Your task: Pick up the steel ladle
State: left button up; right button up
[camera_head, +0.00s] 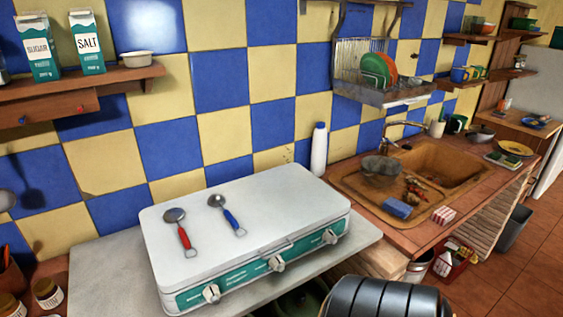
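Two utensils with steel heads lie apart on the closed white lid of the camp stove (280,208). The left one has a red handle (184,237) and a round, dark grey bowl-like head at its upper end. The right one has a blue handle (231,218) and a smaller round grey head. I cannot tell for sure which is the steel ladle. A rounded grey thing (6,200), cut off by the left picture edge, shows against the tiled wall with a dark shadow beside it. Neither of my grippers is in view.
A white bottle (319,150) stands behind the stove's right end. The sink (435,170) at right holds a pan and clutter. A shelf (80,90) with cartons hangs at upper left. Jars (47,292) stand at lower left.

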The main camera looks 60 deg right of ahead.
aim_at(216, 199)
jog(key=l+z, duration=0.15)
jog(key=z, duration=1.35)
